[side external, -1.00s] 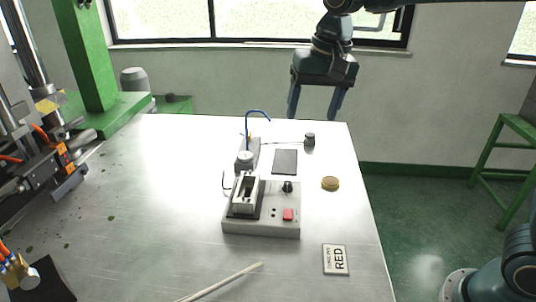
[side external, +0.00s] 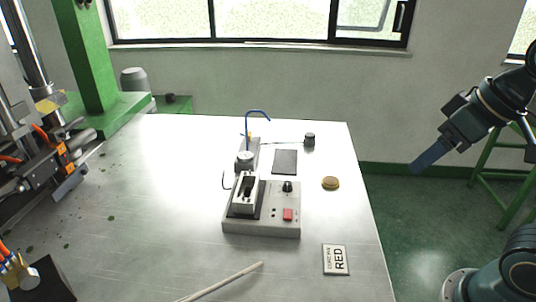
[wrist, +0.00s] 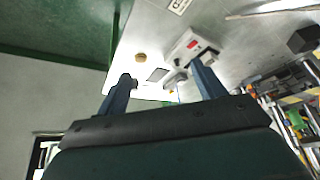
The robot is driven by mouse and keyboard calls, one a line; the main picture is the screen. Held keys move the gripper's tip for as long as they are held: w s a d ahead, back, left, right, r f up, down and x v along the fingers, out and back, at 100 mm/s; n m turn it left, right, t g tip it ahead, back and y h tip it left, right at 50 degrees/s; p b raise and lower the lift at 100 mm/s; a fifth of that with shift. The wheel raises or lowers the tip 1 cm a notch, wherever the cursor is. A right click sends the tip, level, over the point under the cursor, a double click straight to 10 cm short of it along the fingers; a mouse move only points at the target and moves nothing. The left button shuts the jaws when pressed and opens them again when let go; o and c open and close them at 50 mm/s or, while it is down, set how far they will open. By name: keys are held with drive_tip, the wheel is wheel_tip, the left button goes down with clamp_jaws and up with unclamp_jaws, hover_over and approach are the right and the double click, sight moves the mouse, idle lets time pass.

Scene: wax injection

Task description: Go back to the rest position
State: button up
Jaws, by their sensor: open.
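My gripper (side external: 424,160) is at the right of the side external view, in the air beyond the table's right edge, tilted down to the left. In the wrist view its two blue fingers (wrist: 165,82) are spread wide apart with nothing between them, so it is open and empty. It is clear of the table (side external: 180,200) and touches nothing.
A machine (side external: 50,150) stands left, a green stool (side external: 510,190) right.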

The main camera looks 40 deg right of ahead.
drive_tip(key=shift+s+d+f, duration=0.15)
drive_tip(key=shift+s+f, duration=0.45)
drive_tip(key=shift+s, duration=0.25)
idle(0.7)
